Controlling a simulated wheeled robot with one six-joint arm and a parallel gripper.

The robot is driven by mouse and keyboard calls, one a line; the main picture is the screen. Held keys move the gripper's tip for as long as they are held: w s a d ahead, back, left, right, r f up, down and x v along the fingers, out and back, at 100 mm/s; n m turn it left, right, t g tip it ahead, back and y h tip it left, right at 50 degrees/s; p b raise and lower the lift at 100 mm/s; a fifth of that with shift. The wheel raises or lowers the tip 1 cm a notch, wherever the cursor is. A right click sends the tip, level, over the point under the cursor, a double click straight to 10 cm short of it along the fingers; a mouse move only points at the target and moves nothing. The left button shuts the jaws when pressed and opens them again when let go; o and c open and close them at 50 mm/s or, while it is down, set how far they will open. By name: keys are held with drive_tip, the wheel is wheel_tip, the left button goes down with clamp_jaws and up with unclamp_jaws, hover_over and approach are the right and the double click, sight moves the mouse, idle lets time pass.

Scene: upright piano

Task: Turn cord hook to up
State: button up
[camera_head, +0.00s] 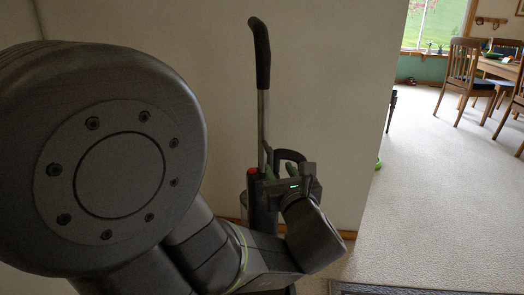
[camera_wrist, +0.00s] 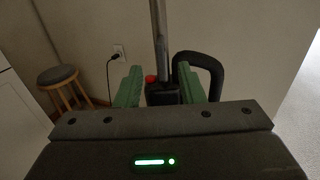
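An upright vacuum cleaner (camera_head: 264,95) with a black grip and a grey tube stands against the pale wall in the head view. In the wrist view its tube (camera_wrist: 159,35) runs down to a dark body with a red button (camera_wrist: 151,79). A black loop handle (camera_wrist: 212,70) curves out on the right. My gripper (camera_head: 280,172) is in front of the vacuum's upper body. In the wrist view my gripper (camera_wrist: 161,82) has its green fingers apart, on either side of the tube's base, with nothing clearly held. I cannot surely make out the cord hook or its direction.
A wall outlet with a plugged black cord (camera_wrist: 113,58) and a round stool (camera_wrist: 62,82) are at the left in the wrist view. Wooden chairs (camera_head: 462,70) and a table stand at the far right. The carpet (camera_head: 430,190) between is clear.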

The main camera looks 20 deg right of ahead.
sight(271, 155)
drive_tip(key=w, duration=0.3)
drive_tip(key=w+d+b, duration=0.1)
drive_tip(key=w, duration=0.6)
drive_tip(key=shift+w+d+b, duration=0.35)
drive_tip(key=shift+d, duration=0.05)
clamp_jaws()
